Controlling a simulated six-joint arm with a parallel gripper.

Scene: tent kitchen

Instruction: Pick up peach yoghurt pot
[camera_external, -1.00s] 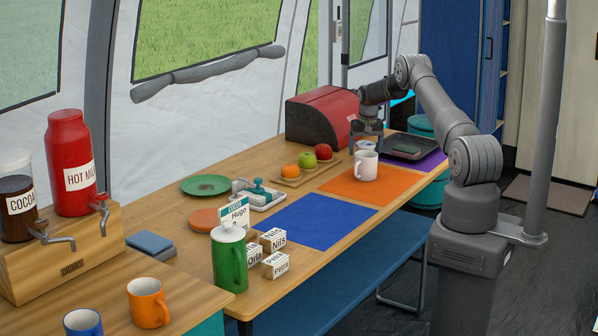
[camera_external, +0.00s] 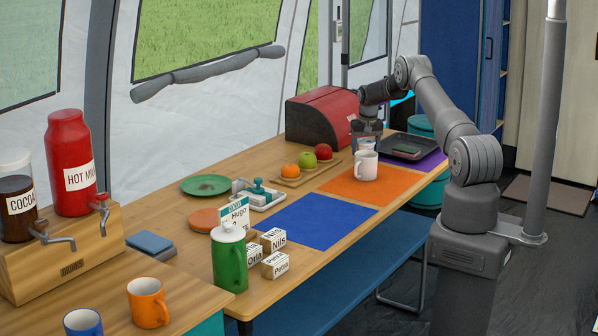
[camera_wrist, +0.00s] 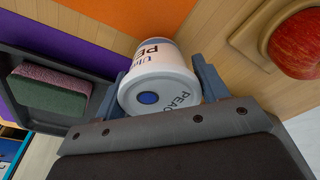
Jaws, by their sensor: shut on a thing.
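The peach yoghurt pot (camera_wrist: 160,80) is white with dark lettering and a blue dot on its pale lid. In the wrist view it sits between the two blue-grey fingers of my gripper (camera_wrist: 163,86), which is shut on it from both sides.
The dark tray (camera_external: 427,151) with a sponge (camera_wrist: 50,90) lies right of the gripper. The red bread bin (camera_external: 322,117) stands close on the left. A wooden fruit board (camera_external: 316,172) and an orange mat (camera_external: 350,190) are nearby. The blue mat (camera_external: 315,221) is empty.

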